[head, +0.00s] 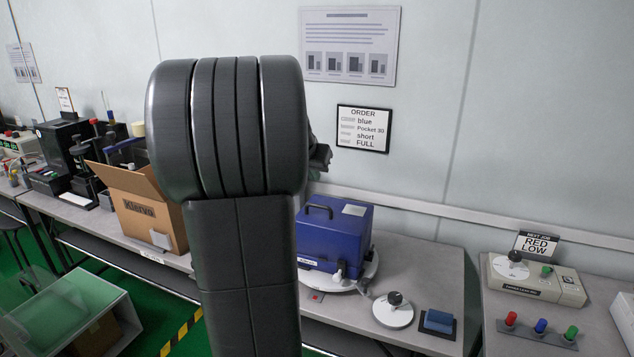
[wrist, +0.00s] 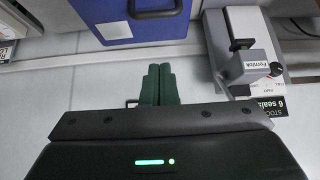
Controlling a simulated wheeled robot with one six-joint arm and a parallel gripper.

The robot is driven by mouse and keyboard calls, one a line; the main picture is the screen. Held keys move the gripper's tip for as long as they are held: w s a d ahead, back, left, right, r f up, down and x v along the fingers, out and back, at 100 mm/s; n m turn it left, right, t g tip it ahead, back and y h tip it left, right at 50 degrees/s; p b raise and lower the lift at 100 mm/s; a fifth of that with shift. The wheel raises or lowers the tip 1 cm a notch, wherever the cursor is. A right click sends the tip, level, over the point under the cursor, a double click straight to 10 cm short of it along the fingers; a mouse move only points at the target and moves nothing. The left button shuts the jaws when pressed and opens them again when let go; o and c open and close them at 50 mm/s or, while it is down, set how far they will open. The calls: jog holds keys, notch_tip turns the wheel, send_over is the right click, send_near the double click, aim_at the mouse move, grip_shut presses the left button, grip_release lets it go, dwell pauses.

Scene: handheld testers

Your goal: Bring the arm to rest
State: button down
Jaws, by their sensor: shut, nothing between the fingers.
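My arm rises large and dark through the middle of the head view and hides part of the bench behind it. My gripper shows in the wrist view (wrist: 158,84), with its two dark green fingers pressed together and nothing between them. The fingers point toward the wall and bench edge in that view, apart from the objects around them. In the head view most of my gripper is hidden behind the arm.
A blue case (head: 335,235) stands on the bench just right of my arm. An open cardboard box (head: 150,218) is on its left. A round white base with a black knob (head: 394,310) and a blue pad (head: 437,322) lie to the right. A grey tester (head: 540,280) stands farther right.

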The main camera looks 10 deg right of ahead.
jog(key=v, duration=0.3)
jog(key=shift+s+a+r, duration=0.2)
send_over(316, 217)
jog(key=f, duration=0.6)
jog(key=shift+w+d+f, duration=0.15)
jog(key=shift+w+d, duration=0.15)
jog(key=shift+w, duration=0.05)
notch_tip(316, 217, down, 4)
jog(key=shift+r+b, duration=0.2)
jog(key=shift+b, duration=0.55)
jog(key=shift+s+a+f, duration=0.1)
jog(key=shift+s+a, duration=0.1)
jog(key=shift+s, duration=0.1)
jog(key=shift+f, duration=0.25)
jog(key=shift+s, duration=0.1)
jog(key=shift+a+r, duration=0.1)
